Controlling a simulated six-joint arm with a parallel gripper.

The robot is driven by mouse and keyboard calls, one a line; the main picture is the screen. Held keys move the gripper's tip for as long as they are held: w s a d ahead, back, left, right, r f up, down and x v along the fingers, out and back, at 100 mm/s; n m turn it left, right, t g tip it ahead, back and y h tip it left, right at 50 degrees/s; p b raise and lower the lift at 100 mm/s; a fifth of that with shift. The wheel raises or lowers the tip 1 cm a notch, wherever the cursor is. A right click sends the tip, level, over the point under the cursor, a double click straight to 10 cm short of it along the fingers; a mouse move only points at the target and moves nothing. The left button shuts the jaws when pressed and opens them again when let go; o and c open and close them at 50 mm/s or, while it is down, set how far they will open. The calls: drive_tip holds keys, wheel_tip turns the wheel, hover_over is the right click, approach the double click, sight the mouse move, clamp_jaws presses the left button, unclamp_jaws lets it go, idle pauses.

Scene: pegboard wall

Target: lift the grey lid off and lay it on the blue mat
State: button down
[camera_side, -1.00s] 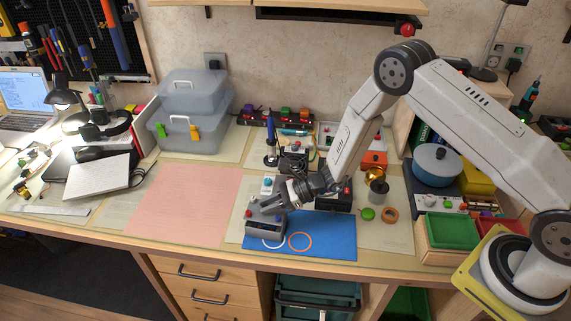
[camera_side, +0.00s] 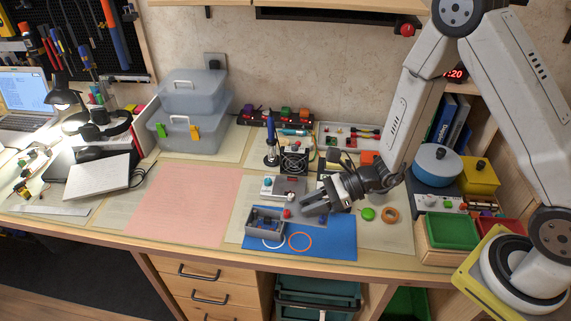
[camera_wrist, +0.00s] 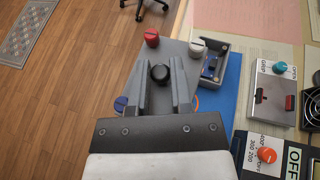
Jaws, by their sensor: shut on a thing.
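My gripper (camera_side: 312,207) is shut on the black knob (camera_wrist: 160,73) of the grey lid (camera_wrist: 178,48). The lid also shows in the side view (camera_side: 311,218), partly hidden under the fingers. It has red, white and blue knobs near its corners. The lid is off the grey box (camera_side: 264,224), to its right, over the blue mat (camera_side: 325,245); its exact height is hard to tell. The box stands open on the left of the mat, a blue board inside; it also shows in the wrist view (camera_wrist: 222,60).
A white ring (camera_side: 273,242) and an orange ring (camera_side: 300,242) mark the front of the mat. Behind it stand a grey switch unit (camera_side: 284,188) and a fan device (camera_side: 293,161). A green disc (camera_side: 367,214) and tape roll (camera_side: 390,214) lie to the right. The pink mat (camera_side: 187,205) is clear.

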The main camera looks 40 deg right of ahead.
drive_tip(key=shift+s+d+r, duration=0.15)
drive_tip(key=shift+s+r, duration=0.05)
drive_tip(key=shift+s, duration=0.25)
drive_tip(key=shift+s+d+r, duration=0.1)
drive_tip(key=shift+s+r, duration=0.1)
drive_tip(key=shift+s, duration=0.25)
drive_tip(key=shift+s+d+f, duration=0.25)
drive_tip(key=shift+s+d, duration=0.05)
drive_tip(key=shift+d, duration=0.2)
drive_tip(key=s+d+f+n+g, duration=0.1)
drive_tip(key=s+d+f, duration=0.2)
drive_tip(key=s+d, duration=0.3)
drive_tip(key=shift+s+d, duration=0.3)
drive_tip(key=shift+s, duration=0.95)
drive_tip(key=shift+w, duration=0.1)
